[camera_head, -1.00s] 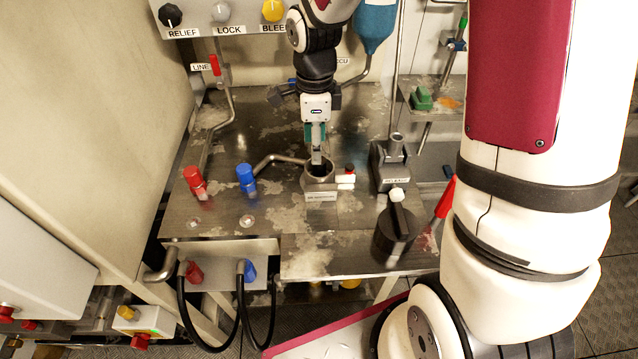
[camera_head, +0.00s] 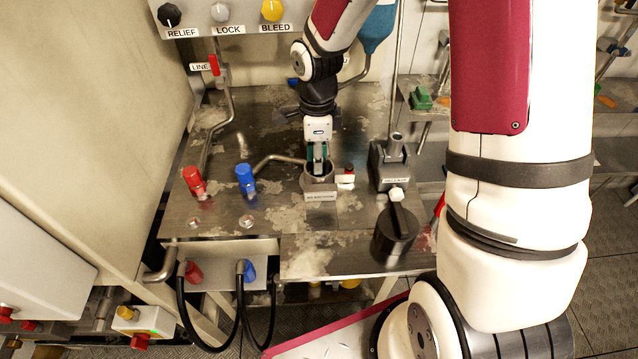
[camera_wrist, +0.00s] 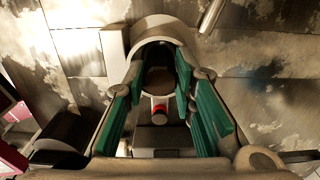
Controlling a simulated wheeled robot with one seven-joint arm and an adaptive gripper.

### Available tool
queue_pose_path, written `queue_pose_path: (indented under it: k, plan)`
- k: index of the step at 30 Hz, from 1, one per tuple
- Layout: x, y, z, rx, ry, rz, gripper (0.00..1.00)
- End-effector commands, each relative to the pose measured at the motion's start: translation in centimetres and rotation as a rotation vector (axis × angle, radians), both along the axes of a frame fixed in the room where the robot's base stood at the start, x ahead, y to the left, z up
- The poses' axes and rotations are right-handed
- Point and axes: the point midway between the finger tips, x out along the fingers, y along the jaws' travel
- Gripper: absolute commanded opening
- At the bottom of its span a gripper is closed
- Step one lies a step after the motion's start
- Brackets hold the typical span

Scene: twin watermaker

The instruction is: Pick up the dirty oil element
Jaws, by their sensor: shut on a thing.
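The round metal housing (camera_head: 320,188) stands on the bench with a label on its front. My gripper (camera_head: 318,160) points straight down into its open top, with the fingertips inside the rim. In the wrist view the green finger pads stand on either side of a dark cylindrical piece (camera_wrist: 158,76) in the housing's mouth. This looks like the dirty oil element, and my gripper is shut on it. Its lower part is hidden inside the housing, and the head view does not show it clearly.
A small block with a red-topped part (camera_head: 347,177) sits close right of the housing. A metal stand (camera_head: 391,168) and a black cylinder (camera_head: 396,235) are further right. A bent pipe (camera_head: 275,160) reaches the housing from the left, near blue (camera_head: 245,178) and red (camera_head: 194,181) fittings.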

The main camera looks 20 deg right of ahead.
Motion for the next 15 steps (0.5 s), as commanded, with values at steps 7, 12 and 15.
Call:
queue_pose_path:
  k: [7,12,15]
  plan:
    - [0.0,0.0,0.1,0.0,0.0,0.0,0.0]
    - [0.0,0.0,1.1,0.0,-0.001,-0.001,0.0]
    - [0.1,0.0,2.3,-0.001,-0.003,0.0,0.0]
